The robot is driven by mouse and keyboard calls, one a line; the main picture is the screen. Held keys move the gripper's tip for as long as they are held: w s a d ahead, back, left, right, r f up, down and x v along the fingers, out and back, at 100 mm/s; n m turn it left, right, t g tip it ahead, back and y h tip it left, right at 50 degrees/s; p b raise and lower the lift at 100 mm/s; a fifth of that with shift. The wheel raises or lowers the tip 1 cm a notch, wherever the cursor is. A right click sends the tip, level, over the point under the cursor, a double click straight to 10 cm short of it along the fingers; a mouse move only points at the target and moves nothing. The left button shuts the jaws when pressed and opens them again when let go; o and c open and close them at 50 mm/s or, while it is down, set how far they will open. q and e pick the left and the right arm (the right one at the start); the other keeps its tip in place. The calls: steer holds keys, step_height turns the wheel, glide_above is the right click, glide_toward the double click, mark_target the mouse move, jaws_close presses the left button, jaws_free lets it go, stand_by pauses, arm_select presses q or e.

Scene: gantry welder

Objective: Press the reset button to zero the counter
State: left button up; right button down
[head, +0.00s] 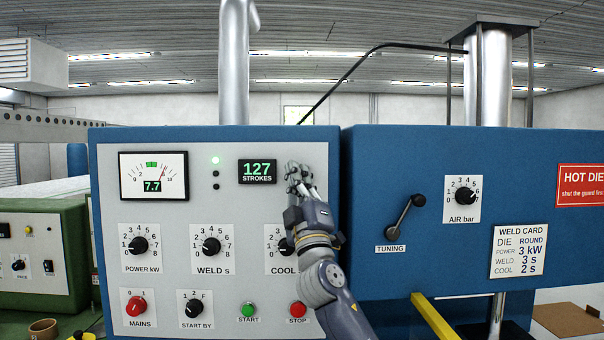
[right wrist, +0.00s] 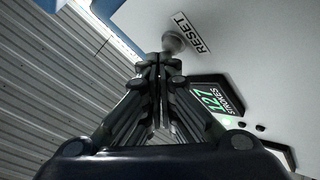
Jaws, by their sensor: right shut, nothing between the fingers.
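The counter display (head: 257,171) on the grey panel reads 127 STROKES; it also shows in the right wrist view (right wrist: 213,103). In the right wrist view a round silvery reset button (right wrist: 173,42) stands out of the panel beside a RESET label (right wrist: 193,33). My right gripper (head: 298,172) is shut and empty, just right of the counter in the head view, where it hides the button. In the right wrist view its fingertips (right wrist: 158,62) are right by the button; I cannot tell whether they touch it. My left gripper is in neither view.
The welder panel (head: 220,270) carries a meter, several knobs and a green START (head: 248,310) and red STOP button (head: 298,310); my right arm passes close to STOP and partly covers the COOL knob (head: 287,247). The tuning lever (head: 404,215) juts out at the right.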

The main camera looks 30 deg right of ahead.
steer(key=shift+w+d, duration=0.25)
steer(key=shift+w, duration=0.05)
stand_by(0.4)
stand_by(0.3)
steer(key=shift+s+a, duration=0.45)
steer(key=shift+s, duration=0.35)
steer(key=s+a, duration=0.1)
steer(key=s+p, duration=0.1)
steer(key=s+a, duration=0.1)
steer(key=s, duration=0.1)
steer(key=shift+s+a, duration=0.1)
steer(key=shift+a, duration=0.25)
